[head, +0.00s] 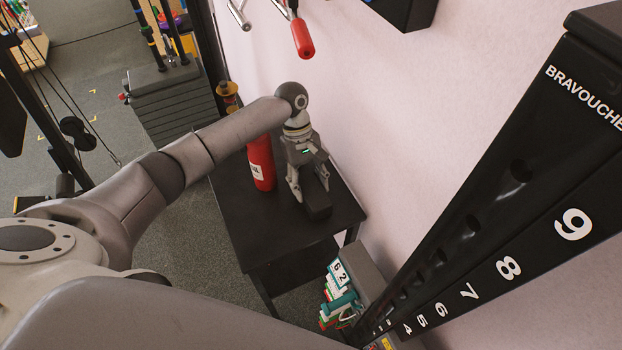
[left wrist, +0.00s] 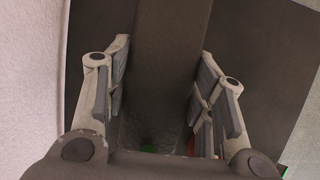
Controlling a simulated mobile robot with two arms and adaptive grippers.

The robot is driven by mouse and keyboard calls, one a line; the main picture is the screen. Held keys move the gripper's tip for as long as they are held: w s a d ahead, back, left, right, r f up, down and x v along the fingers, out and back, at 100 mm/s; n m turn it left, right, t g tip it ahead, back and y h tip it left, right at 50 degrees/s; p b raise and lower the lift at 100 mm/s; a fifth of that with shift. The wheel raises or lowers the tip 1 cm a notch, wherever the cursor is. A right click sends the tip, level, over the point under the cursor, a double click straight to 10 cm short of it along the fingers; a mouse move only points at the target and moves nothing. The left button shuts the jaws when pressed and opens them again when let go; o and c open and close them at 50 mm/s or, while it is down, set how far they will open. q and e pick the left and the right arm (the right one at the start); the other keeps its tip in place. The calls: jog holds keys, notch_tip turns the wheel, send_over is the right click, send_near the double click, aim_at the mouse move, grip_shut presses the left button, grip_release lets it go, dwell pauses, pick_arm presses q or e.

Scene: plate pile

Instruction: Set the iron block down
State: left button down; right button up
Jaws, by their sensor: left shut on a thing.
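The iron block (head: 318,201) is a dark, long block at the black table (head: 245,222), near its right end by the wall. My left gripper (head: 309,184) points down over the table and is shut on the block, with one finger on each side. In the left wrist view the block (left wrist: 172,45) runs up between the two fingers of the gripper (left wrist: 163,85). I cannot tell whether the block touches the table top or hangs just above it. My right gripper is not in view.
A red cylinder (head: 261,162) stands on the table just left of the gripper. A yellow-brown container (head: 228,95) is farther back. The pink wall (head: 400,150) is close on the right. Small boxes (head: 340,295) and a black numbered post (head: 500,210) are in front. The table's front left is clear.

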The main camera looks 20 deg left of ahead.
pick_arm(q)
jog(key=c, duration=0.6)
grip_release()
jog(key=shift+c, duration=0.2)
